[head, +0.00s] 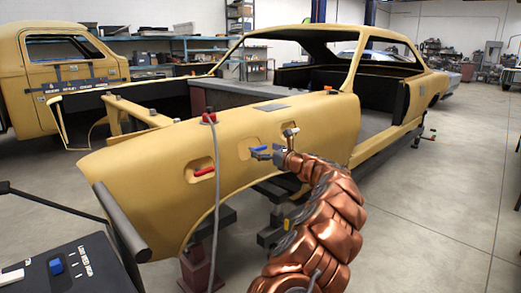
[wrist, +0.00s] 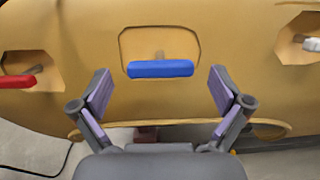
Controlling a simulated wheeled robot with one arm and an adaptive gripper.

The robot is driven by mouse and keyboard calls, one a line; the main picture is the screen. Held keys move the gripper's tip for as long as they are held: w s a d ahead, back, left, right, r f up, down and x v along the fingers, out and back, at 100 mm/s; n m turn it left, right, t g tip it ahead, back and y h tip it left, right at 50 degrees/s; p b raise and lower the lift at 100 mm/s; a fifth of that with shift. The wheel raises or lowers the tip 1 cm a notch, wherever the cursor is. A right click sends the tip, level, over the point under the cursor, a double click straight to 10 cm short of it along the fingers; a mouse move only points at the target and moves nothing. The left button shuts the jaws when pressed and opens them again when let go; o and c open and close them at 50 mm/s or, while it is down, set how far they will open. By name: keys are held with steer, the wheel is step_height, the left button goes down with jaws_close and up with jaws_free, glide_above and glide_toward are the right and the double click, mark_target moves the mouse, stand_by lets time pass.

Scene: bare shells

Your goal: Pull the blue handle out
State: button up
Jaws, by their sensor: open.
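The blue handle (wrist: 161,69) is a horizontal bar in a recess of the yellow car shell's side, centred in the wrist view. In the head view the blue handle (head: 259,149) shows just left of my gripper (head: 268,154). My gripper, seen in the wrist view (wrist: 162,92), is open, with one finger on each side of the handle and slightly below it in the picture. The fingers are apart from the handle, and nothing is between them.
A red handle (wrist: 20,79) sits in a recess to the left, and a white handle (wrist: 312,44) in one to the right. A grey cable (head: 216,190) hangs down the yellow shell (head: 130,165). A dark box (head: 75,270) stands at the lower left.

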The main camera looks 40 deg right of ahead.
steer(key=s, duration=0.9)
steer(key=shift+a, duration=0.2)
stand_by(0.3)
